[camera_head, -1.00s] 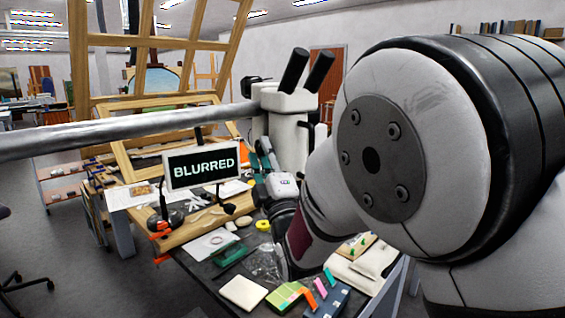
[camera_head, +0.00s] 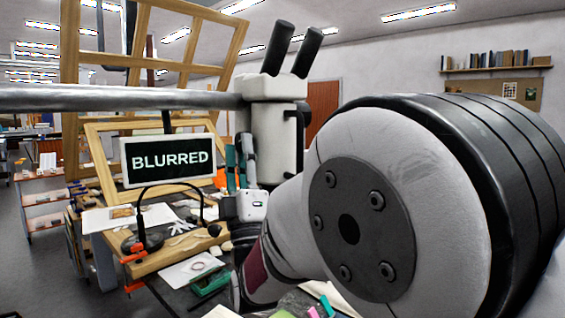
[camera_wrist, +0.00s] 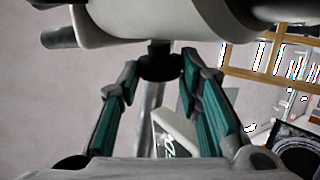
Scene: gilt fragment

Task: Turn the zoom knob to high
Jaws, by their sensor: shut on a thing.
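The white microscope (camera_head: 277,130) stands behind the bench with two black eyepieces, on a long grey boom. In the wrist view its pale body (camera_wrist: 180,22) fills the top, with a dark round knob (camera_wrist: 160,66) below it. My gripper (camera_wrist: 159,76) has its teal fingers on either side of this knob, shut on it. In the head view my gripper (camera_head: 241,150) points up beside the microscope body, and the knob cannot be made out. A small screen (camera_head: 168,160) reads "BLURRED". Any zoom marking is not visible.
A wooden easel frame (camera_head: 152,70) stands behind the boom (camera_head: 110,98). The bench below holds papers (camera_head: 190,270), a green block (camera_head: 210,282) and orange clamps (camera_head: 134,254). My arm covers the right side of the head view.

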